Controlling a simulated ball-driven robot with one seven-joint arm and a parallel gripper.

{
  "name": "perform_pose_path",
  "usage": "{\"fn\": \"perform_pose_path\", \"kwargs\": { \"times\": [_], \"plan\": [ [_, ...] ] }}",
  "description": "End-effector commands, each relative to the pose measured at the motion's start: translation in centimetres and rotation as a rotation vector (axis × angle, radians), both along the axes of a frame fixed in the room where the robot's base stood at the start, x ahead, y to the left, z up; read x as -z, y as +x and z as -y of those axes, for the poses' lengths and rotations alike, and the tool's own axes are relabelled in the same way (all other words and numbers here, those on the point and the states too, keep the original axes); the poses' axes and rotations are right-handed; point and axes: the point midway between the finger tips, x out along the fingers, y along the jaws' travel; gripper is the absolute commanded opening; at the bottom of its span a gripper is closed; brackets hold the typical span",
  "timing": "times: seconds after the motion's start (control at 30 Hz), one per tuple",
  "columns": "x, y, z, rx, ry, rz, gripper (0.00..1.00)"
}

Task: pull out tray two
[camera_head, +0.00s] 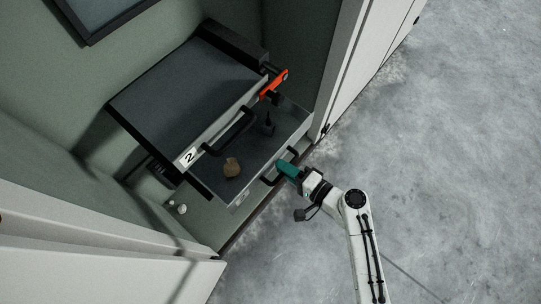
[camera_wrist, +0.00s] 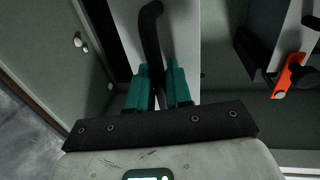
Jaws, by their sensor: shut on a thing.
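Tray two (camera_head: 215,125) is the upper tray in the cabinet, with a white label "2" (camera_head: 188,157) at the left end of its front and a black bar handle (camera_head: 232,131). A lower tray (camera_head: 262,165) stands pulled out beneath it, holding a brown lump (camera_head: 232,167) and a small dark object (camera_head: 268,126). My gripper (camera_head: 285,170), with teal fingers, is at the lower tray's front, shut on its black handle. In the wrist view the dark handle (camera_wrist: 151,30) runs between the fingers (camera_wrist: 158,85).
A red latch (camera_head: 274,84) is at the right end of tray two's front; it also shows in the wrist view (camera_wrist: 289,75). White cabinet doors stand open at left (camera_head: 90,250) and right (camera_head: 345,60). Small white knobs (camera_head: 178,208) are below. The grey floor (camera_head: 450,150) at right is clear.

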Motion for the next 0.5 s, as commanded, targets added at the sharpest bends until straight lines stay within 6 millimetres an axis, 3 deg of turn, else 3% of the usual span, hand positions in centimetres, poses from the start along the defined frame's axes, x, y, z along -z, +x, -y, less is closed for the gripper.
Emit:
{"fn": "perform_pose_path", "kwargs": {
  "times": [0.2, 0.5],
  "plan": [
    [0.2, -3.6, 4.6, 0.006, -0.001, -0.005, 0.00],
    [0.1, -6.9, 8.9, 0.005, -0.001, -0.003, 0.00]
  ]
}}
